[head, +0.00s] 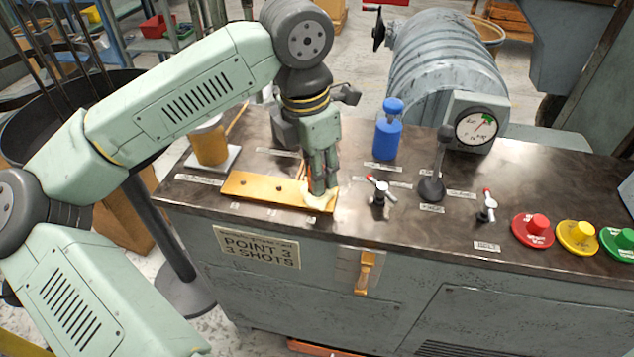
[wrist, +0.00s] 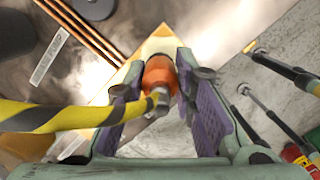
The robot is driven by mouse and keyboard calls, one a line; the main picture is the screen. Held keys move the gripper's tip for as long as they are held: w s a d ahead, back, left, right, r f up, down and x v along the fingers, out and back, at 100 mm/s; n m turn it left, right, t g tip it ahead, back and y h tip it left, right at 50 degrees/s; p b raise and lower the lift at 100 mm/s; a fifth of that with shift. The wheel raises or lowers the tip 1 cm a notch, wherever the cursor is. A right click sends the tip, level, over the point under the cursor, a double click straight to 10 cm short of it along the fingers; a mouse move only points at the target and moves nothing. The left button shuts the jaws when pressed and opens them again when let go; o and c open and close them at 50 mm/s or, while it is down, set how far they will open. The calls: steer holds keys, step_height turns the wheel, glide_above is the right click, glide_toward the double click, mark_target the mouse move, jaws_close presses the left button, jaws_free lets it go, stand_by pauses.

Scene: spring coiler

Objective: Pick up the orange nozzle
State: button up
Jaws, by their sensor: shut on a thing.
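The orange nozzle (wrist: 159,74) shows in the wrist view between the two finger pads, with a grey metal end towards the camera. My gripper (wrist: 158,82) is shut on it, with one pad on each side. In the head view my gripper (head: 321,188) points down over the right end of a brass-coloured plate (head: 258,187) on the bench. The fingers hide the nozzle there. I cannot tell whether it touches the plate.
A blue bottle (head: 388,130) and a gauge (head: 478,128) stand behind to the right. A small valve lever (head: 380,198) is close right of my gripper. An amber jar (head: 209,141) stands left. Red (head: 533,229), yellow and green buttons line the right front.

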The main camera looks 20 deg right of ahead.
jaws_close()
steer(key=shift+r, duration=0.1)
steer(key=shift+r, duration=0.45)
step_height(320, 180, up, 2)
steer(key=shift+r+b, duration=0.15)
steer(key=shift+b, duration=0.35)
steer(key=s+a+r+b, duration=0.2)
steer(key=s+a+b, duration=0.1)
steer(key=s+a, duration=0.8)
steer(key=shift+s+d+r+p, duration=0.1)
steer(key=shift+s+r+p, duration=0.15)
steer(key=shift+r+p, duration=0.85)
steer(key=shift+s+d+r+p, duration=0.1)
steer(key=shift+s+r+p, duration=0.1)
steer(key=shift+r+p, duration=0.85)
steer(key=shift+r+b, duration=0.2)
steer(key=shift+b, duration=0.1)
